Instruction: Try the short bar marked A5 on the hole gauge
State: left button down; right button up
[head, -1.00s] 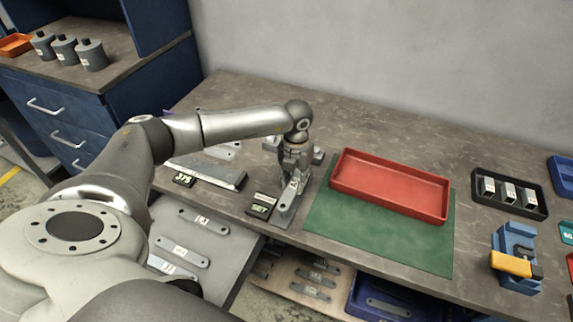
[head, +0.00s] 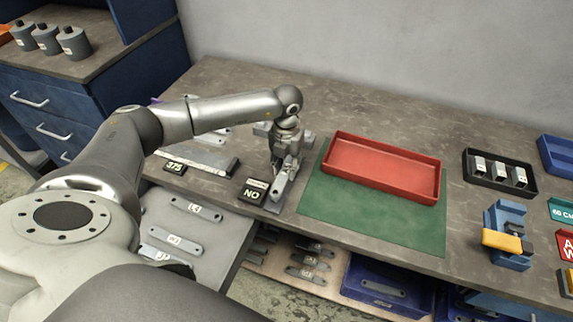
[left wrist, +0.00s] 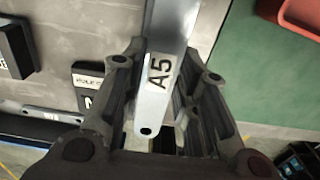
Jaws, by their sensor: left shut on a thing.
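The short bar marked A5 (left wrist: 160,75) is a flat grey metal bar with a hole near its near end. My left gripper (head: 284,166) is shut on it, one finger at each side of the label in the left wrist view. In the head view the bar's near end (head: 281,192) slants down below the fingers. Grey metal parts, apparently the hole gauge (head: 263,128), show behind the gripper. The gripper hides most of them, so I cannot tell how the bar meets them. A small black display (head: 252,192) beside the bar reads NO. My right gripper is out of view.
A red tray (head: 383,168) stands on a green mat (head: 400,235) right of the gripper. A sign reading 375 (head: 174,167) and a long grey block (head: 208,162) lie left. Several labelled bars lie on a lower grey surface (head: 205,245). A black tray (head: 500,172) stands farther right.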

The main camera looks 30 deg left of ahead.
pick_arm(q)
jog(key=shift+f+b, duration=0.85)
jog(key=shift+f, duration=0.35)
dwell(1.6)
jog(key=c, duration=1.1)
grip_release()
jog(key=shift+o, duration=0.2)
notch_tip(320, 180, up, 12)
